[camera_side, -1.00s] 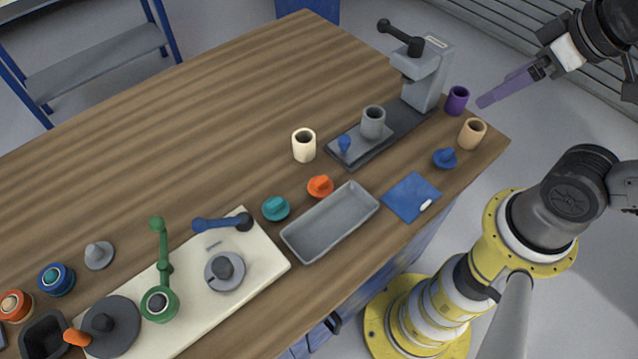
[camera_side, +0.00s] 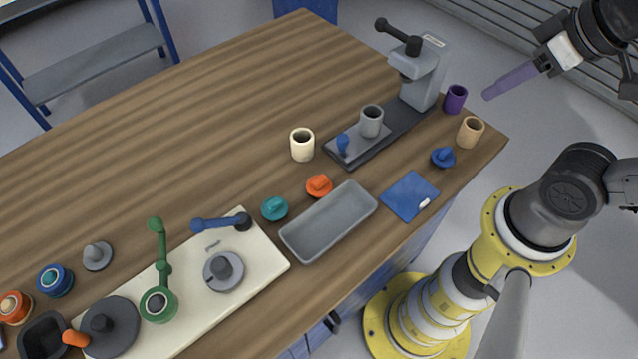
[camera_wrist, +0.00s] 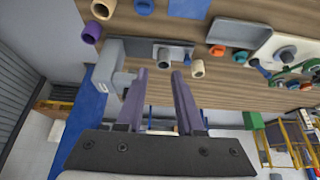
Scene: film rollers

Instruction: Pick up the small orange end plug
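My gripper (camera_side: 488,94) is in the air at the upper right, beyond the table's right edge and far from the plug. In the wrist view its two purple fingers (camera_wrist: 160,72) stand apart with nothing held between them.
The grey tray (camera_side: 327,222) lies in front of the plug, a cream cylinder (camera_side: 302,144) behind it. A grey press (camera_side: 422,85) stands between the plug and my gripper. Purple (camera_side: 455,99) and tan (camera_side: 470,132) cylinders stand near the right edge. The table's back left is clear.

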